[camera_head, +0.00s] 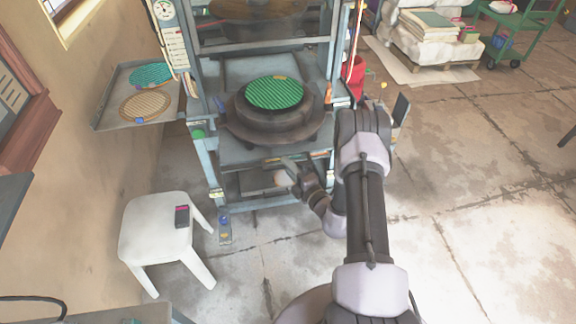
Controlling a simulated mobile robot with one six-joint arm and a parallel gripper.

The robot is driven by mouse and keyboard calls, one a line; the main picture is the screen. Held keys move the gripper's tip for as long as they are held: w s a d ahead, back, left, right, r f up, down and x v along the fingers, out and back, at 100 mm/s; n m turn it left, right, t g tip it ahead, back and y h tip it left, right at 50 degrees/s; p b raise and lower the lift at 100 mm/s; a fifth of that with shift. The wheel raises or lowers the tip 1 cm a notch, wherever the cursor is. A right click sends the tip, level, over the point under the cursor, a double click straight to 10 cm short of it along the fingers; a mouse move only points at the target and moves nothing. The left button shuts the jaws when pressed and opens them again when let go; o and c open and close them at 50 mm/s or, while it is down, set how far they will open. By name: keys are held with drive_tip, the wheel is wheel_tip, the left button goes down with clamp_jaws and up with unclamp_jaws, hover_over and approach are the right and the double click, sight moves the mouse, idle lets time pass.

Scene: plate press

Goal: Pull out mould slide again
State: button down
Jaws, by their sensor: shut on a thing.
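The mould slide (240,153) is a grey tray low in the opening of the blue-grey press frame. It bears a heavy dark round mould (275,134). A green ribbed disc (274,93) with a small yellow tab lies on top of the mould. My gripper (283,174) is at the front of the press, below the slide's front edge, reaching in from the right. It is shut, apparently on the slide's handle, which is small and mostly hidden by the gripper. The upper part of the press (262,10) hangs above and behind the disc, with a gap between.
A side shelf (112,108) at left holds a teal disc (151,75) and a tan disc (146,104). A white stool (158,240) with a dark handheld device (182,217) stands at front left. A red bucket (355,78) is right of the press.

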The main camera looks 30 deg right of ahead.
drive_tip(key=c, duration=1.7)
unclamp_jaws()
drive_tip(key=shift+w, duration=0.1)
drive_tip(key=s+p, duration=0.1)
drive_tip(key=s, duration=0.4)
drive_tip(key=s+d+p, duration=0.1)
drive_tip(key=s, duration=0.5)
drive_tip(key=s+d+p, duration=0.1)
drive_tip(key=s, duration=0.5)
drive_tip(key=shift+s+p, duration=0.2)
drive_tip(key=shift+p, duration=0.1)
